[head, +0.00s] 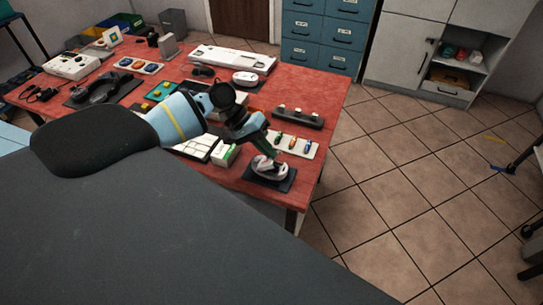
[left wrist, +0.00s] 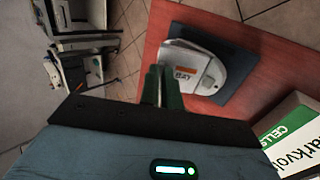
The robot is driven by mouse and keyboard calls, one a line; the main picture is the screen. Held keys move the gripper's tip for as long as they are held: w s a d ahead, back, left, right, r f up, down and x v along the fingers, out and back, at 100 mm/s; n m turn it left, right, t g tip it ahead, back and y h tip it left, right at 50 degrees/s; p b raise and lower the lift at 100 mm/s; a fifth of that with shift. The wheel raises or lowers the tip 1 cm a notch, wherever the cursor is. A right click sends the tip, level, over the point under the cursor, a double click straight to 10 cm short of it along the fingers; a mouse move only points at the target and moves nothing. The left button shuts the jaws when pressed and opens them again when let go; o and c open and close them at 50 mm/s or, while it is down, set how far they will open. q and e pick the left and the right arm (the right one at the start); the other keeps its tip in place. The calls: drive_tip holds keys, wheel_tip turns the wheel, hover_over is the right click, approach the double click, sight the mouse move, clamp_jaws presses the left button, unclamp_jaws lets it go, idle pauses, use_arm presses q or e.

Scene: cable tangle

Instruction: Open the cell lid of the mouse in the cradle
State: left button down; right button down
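A white and grey mouse (head: 264,165) sits in a dark cradle (head: 283,183) at the table's near right corner. In the left wrist view the mouse (left wrist: 211,72) shows an orange mark and the letters "BAY", and part of the dark cradle (left wrist: 228,45) shows behind it. My left gripper (head: 264,150) is right over the mouse. In the left wrist view its green fingers (left wrist: 162,78) are close together, at the mouse's left edge; I cannot tell whether they touch it. The lid appears to be in place, though the fingers hide part of that side. My right gripper is out of view.
A white and green box (head: 225,154), lettered "CELLS" in the left wrist view (left wrist: 300,132), stands close by. A white board with small coloured parts (head: 292,143) and a dark holder (head: 298,118) lie behind the mouse. Another white mouse (head: 245,77) lies farther back. The red table (head: 325,95) ends just right of the cradle.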

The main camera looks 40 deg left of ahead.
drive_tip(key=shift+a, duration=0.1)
use_arm(q)
drive_tip(key=shift+s+a+f+h, duration=0.15)
drive_tip(key=shift+a+f+h, duration=0.1)
drive_tip(key=shift+h, duration=0.15)
drive_tip(key=shift+a+r+h+b, duration=0.1)
drive_tip(key=shift+a+h+b, duration=0.15)
drive_tip(key=shift+h+b, duration=0.2)
drive_tip(key=shift+a+r+h, duration=0.1)
drive_tip(key=shift+r+h, duration=0.1)
drive_tip(key=shift+h, duration=0.05)
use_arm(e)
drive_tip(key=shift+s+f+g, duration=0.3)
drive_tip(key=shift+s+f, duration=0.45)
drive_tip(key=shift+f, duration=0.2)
